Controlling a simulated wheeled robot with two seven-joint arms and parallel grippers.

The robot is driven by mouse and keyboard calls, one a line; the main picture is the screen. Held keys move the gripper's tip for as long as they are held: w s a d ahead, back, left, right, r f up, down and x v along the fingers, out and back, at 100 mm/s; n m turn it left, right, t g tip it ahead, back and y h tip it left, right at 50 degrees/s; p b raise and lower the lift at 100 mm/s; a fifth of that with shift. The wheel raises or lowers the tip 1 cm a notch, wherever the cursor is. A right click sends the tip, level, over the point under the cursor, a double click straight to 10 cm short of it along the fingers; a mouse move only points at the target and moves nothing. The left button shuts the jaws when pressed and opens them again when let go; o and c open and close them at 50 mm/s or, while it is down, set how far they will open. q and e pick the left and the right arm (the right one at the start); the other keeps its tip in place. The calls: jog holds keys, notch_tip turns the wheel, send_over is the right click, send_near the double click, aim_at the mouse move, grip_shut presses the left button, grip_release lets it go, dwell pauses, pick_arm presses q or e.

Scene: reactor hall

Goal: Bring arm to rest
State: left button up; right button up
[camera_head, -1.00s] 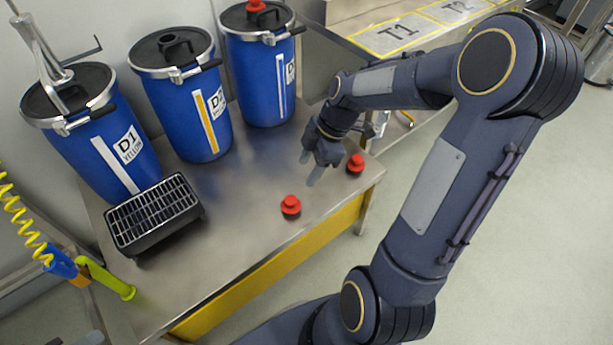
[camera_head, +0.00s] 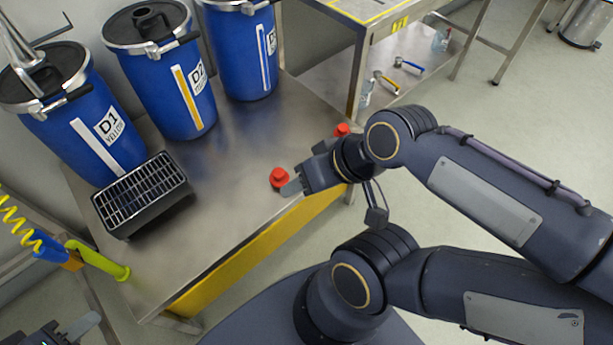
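A second red knob (camera_head: 342,130) is just behind the wrist, partly hidden. My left gripper (camera_head: 76,332) shows only in part at the bottom left corner; its opening is unclear.
The steel bench (camera_head: 235,215) carries blue drums D1 (camera_head: 75,130), D2 (camera_head: 165,85) and a third drum (camera_head: 243,60), plus a black grated box (camera_head: 142,195). A yellow coiled hose (camera_head: 15,222) hangs left. A second table (camera_head: 345,50) stands behind. Floor is open at right.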

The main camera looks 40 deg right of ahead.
notch_tip(320, 180, up, 31)
jog(key=p, duration=3)
jog(key=shift+p, duration=0.4)
